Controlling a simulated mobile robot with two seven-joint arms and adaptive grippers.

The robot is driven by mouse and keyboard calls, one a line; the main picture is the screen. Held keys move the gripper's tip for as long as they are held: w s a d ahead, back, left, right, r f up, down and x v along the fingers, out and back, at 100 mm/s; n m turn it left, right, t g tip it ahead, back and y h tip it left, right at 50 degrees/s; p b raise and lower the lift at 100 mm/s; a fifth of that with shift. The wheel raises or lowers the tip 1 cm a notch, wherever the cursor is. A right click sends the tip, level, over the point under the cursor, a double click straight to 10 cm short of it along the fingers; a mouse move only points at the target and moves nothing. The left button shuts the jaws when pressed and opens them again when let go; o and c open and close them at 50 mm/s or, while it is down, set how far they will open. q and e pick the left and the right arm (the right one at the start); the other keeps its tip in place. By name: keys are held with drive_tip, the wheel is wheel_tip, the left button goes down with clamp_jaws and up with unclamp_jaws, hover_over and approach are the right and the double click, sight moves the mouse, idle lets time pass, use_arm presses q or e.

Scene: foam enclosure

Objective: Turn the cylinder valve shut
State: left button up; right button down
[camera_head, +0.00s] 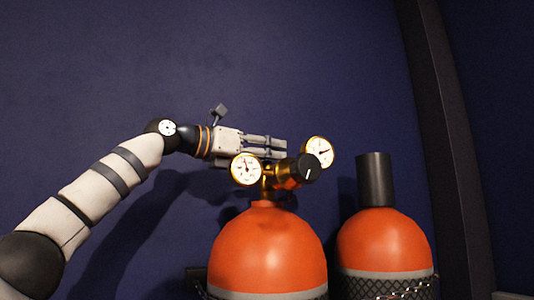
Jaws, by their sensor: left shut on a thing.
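The orange gas cylinder (268,255) stands upright in the lower middle of the head view. On its top is a brass valve and regulator body (267,185) with two round white-faced gauges, a left gauge (246,170) and a right gauge (320,152). A black knob (307,170) with a white mark faces me between the gauges. My left gripper (282,148) comes in from the left at valve height, its fingers pointing right, behind the left gauge. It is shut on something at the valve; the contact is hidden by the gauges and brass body. My right gripper does not show.
A second orange cylinder (383,242) with a black cap (374,180) stands close on the right. A chain (400,294) crosses its lower part. A dark blue wall (300,60) lies behind, with a dark vertical post (442,130) at the right. The space above the cylinders is free.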

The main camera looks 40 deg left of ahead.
use_arm(q)
drive_tip(key=shift+m+g+h, duration=0.7)
drive_tip(key=shift+m+h, duration=0.3)
drive_tip(key=shift+h, duration=0.9)
drive_tip(key=o, duration=1.2)
drive_tip(key=v, duration=1.2)
drive_tip(key=shift+r, duration=0.1)
